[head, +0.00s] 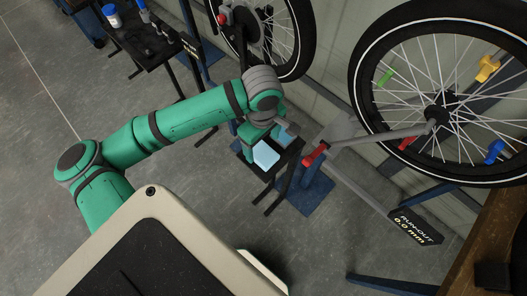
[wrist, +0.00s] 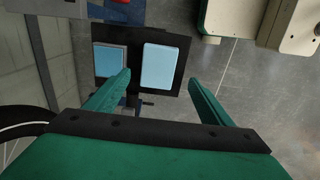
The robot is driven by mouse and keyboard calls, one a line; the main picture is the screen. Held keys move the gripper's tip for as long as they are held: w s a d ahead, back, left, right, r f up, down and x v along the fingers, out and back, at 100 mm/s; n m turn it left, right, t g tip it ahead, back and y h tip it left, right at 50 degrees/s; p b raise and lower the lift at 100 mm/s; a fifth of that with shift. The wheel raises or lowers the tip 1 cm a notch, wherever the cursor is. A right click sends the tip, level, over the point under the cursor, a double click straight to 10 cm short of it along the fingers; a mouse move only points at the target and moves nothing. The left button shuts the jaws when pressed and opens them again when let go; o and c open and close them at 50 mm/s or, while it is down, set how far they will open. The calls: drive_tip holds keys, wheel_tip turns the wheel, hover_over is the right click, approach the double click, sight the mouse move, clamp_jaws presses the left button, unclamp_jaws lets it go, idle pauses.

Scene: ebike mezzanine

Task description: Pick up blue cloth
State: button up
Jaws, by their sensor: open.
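A light blue folded cloth (wrist: 161,66) lies on a small black stand (wrist: 138,39) in the wrist view. It also shows in the head view (head: 265,156), partly below my gripper. Beside it on the stand is a second blue square with a grey rim (wrist: 109,61), perhaps a shallow tray; it shows in the head view (head: 285,137) too. My gripper (wrist: 160,79) is open and empty. In the wrist view its two green fingers spread to either side of the light blue cloth, the left one overlapping the rimmed square. Contact with the cloth cannot be told.
A bicycle wheel (head: 437,113) on a stand with red-handled arms is right of my gripper. Another wheel (head: 262,30) stands behind. A dark table (head: 150,45) with small items is at the back left. Grey floor (head: 60,50) is open at left.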

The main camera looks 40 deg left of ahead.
sight(263, 154)
drive_tip(key=shift+w+f, duration=0.15)
drive_tip(key=shift+f, duration=2.6)
drive_tip(key=c, duration=1.2)
drive_tip(key=shift+r, duration=0.15)
drive_tip(key=shift+r, duration=0.25)
drive_tip(key=r, duration=0.3)
drive_tip(key=shift+s+a+r, duration=0.15)
drive_tip(key=shift+s+r, duration=0.05)
drive_tip(key=shift+s, duration=0.15)
drive_tip(key=s+a+r, duration=0.1)
drive_tip(key=s+r, duration=0.2)
drive_tip(key=s, duration=0.1)
drive_tip(key=s+a+r, duration=0.2)
drive_tip(key=s+r, duration=0.1)
drive_tip(key=s, duration=0.1)
drive_tip(key=s+a+r, duration=0.1)
drive_tip(key=s+r, duration=0.2)
drive_tip(key=s, duration=0.1)
drive_tip(key=shift+s+a, duration=0.2)
drive_tip(key=shift+s, duration=0.05)
